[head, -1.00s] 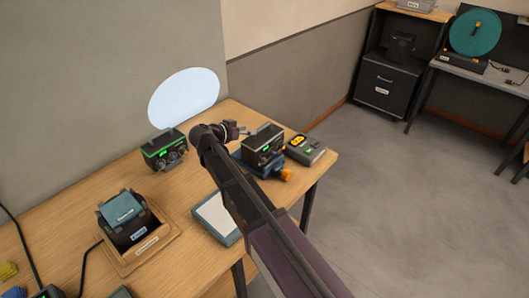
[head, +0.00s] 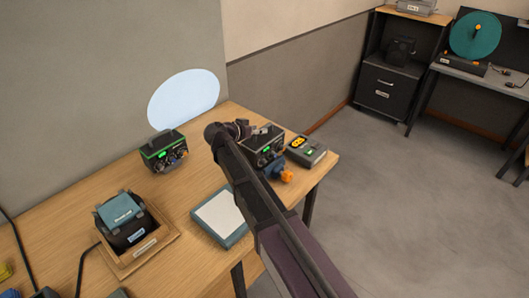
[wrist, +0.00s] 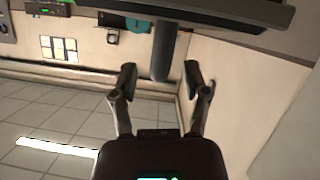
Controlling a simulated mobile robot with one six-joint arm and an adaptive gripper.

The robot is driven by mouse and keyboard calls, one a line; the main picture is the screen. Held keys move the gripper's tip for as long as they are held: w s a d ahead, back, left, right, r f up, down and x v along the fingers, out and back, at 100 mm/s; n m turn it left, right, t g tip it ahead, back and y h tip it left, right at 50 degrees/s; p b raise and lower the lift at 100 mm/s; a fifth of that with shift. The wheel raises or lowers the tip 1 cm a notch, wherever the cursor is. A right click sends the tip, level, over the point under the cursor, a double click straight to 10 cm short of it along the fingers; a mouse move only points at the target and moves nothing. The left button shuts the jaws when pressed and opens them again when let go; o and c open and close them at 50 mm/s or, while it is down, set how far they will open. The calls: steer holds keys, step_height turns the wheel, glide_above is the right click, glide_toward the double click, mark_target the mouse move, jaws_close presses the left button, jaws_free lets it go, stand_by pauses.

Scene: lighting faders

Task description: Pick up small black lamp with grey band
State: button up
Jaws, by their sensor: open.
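A small black box-shaped unit (head: 267,146) with a top handle and a green light stands near the right end of the wooden table. It may be the lamp; I cannot make out its grey band. My arm hides part of its left side. My gripper (head: 244,128) is at its upper left in the head view. In the wrist view my gripper (wrist: 157,85) is open, with a dark rounded bar (wrist: 164,50) between or just beyond the fingertips. That bar hangs from a dark edge at the top; I cannot tell whether the fingers touch it.
A similar box with green edging (head: 164,152) stands to the left. A grey device with a yellow display (head: 306,150) is close on the right, and an orange knob (head: 286,176) is in front. A white-topped pad (head: 221,219) and a wooden tray (head: 168,250) lie nearer.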

steer(key=shift+b+x, duration=0.35)
steer(key=shift+x, duration=1)
steer(key=shift+r, duration=0.1)
jaws_close()
